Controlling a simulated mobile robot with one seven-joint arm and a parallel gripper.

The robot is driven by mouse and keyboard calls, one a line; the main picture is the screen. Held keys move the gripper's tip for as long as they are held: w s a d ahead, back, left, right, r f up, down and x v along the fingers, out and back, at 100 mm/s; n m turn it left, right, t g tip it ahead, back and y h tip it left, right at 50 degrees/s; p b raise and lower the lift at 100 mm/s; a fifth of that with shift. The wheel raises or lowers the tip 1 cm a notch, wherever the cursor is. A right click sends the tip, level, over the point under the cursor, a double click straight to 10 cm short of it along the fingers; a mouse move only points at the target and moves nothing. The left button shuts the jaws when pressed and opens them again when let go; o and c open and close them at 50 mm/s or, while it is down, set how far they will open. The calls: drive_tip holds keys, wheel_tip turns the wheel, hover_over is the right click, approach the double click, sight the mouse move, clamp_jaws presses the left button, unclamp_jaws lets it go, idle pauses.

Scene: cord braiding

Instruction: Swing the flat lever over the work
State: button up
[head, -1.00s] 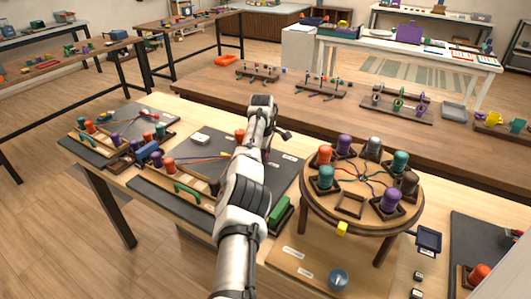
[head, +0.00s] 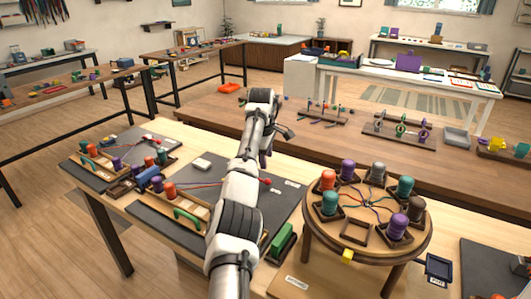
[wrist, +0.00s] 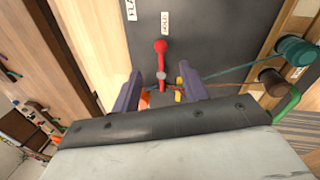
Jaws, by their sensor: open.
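In the wrist view a red lever (wrist: 161,48) with a round knob stands out from a small grey pivot on a dark board (wrist: 220,35). My gripper (wrist: 161,78) is open, with one purple finger on each side of the lever's lower part. I cannot tell whether either finger touches it. White labels lie beside the lever, one reading partly "FLA". In the head view my arm hides most of this spot; a small red knob (head: 266,181) shows just right of the arm on the dark board.
Teal (wrist: 296,50) and brown (wrist: 272,82) bobbins with taut cords stand right of my gripper in the wrist view. A round braiding stand (head: 367,262) with several bobbins is right of my arm. A green block (head: 281,242) lies between them.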

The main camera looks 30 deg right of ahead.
drive_tip(key=r, duration=0.3)
drive_tip(key=shift+s+a+r, duration=0.2)
drive_tip(key=shift+s, duration=0.05)
